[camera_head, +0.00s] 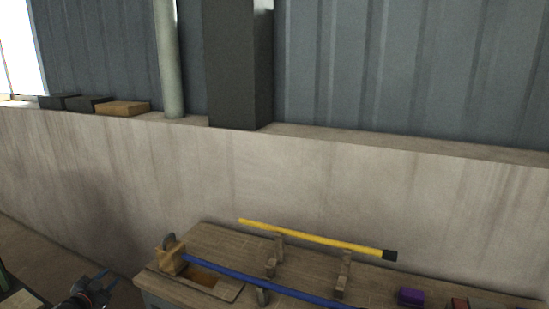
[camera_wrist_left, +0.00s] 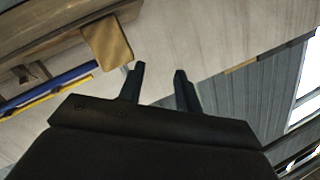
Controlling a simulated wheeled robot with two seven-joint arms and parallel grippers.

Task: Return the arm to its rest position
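My left gripper (camera_head: 104,281) is at the lower left in the head view, left of the workbench and apart from it. In the left wrist view its two dark fingers (camera_wrist_left: 160,80) stand apart with nothing between them. A blue pole (camera_head: 265,284) lies along the bench, its left end at a wooden block (camera_head: 171,260). A yellow pole (camera_head: 315,239) with a black end rests on wooden supports behind it. Both the blue pole (camera_wrist_left: 50,85) and yellow pole (camera_wrist_left: 48,96) also show in the left wrist view. My right gripper is not in view.
The wooden workbench (camera_head: 217,239) has a recessed opening near its left end. A purple block (camera_head: 411,296) and a red one (camera_head: 459,304) sit at its right. A concrete wall (camera_head: 350,190) runs behind, with boxes (camera_head: 122,108) on its ledge. Floor shows left of the bench.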

